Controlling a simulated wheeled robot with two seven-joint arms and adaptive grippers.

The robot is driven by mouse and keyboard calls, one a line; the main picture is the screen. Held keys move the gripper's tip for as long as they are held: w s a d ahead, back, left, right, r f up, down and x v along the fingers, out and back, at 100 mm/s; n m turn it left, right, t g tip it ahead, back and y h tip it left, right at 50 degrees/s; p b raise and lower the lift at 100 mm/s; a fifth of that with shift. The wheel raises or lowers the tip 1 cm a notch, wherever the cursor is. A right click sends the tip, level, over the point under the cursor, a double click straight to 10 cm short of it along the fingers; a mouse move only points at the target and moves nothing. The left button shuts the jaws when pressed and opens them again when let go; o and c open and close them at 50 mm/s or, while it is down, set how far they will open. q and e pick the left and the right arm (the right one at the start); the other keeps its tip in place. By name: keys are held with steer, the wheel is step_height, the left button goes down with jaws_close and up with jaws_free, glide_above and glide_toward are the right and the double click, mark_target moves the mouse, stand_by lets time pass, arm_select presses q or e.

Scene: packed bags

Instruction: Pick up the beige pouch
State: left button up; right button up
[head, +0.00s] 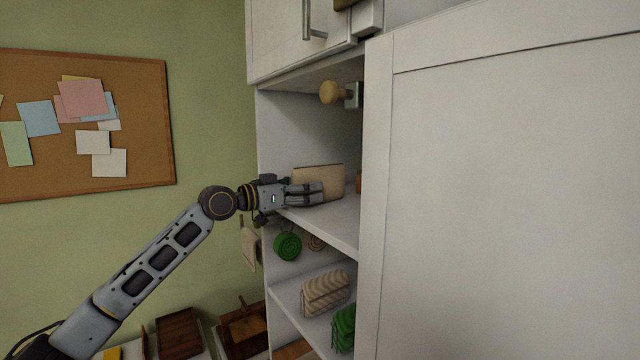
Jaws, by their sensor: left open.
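A beige pouch (325,177) stands upright on the upper open shelf of the white cabinet. It looks like a flat, light tan rectangle. My left gripper (318,193) reaches in from the left and is open, with its fingers in front of the lower part of the pouch. The fingers hide part of the pouch's left and lower side. I cannot tell whether they touch it. My right gripper is not in view.
The shelf (345,222) is bare in front. A white door (510,190) fills the right side. A wooden knob (330,92) juts out above. Lower shelves hold a green roll (288,245), a striped beige bag (325,292) and a green bag (344,328). A corkboard (60,165) hangs at left.

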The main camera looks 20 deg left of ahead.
arm_select(q)
steer(key=shift+w+d, duration=0.2)
steer(key=shift+w, duration=0.15)
steer(key=shift+c, duration=0.2)
steer(key=c, duration=1.1)
steer(key=shift+r, duration=0.2)
steer(key=shift+r, duration=4.8)
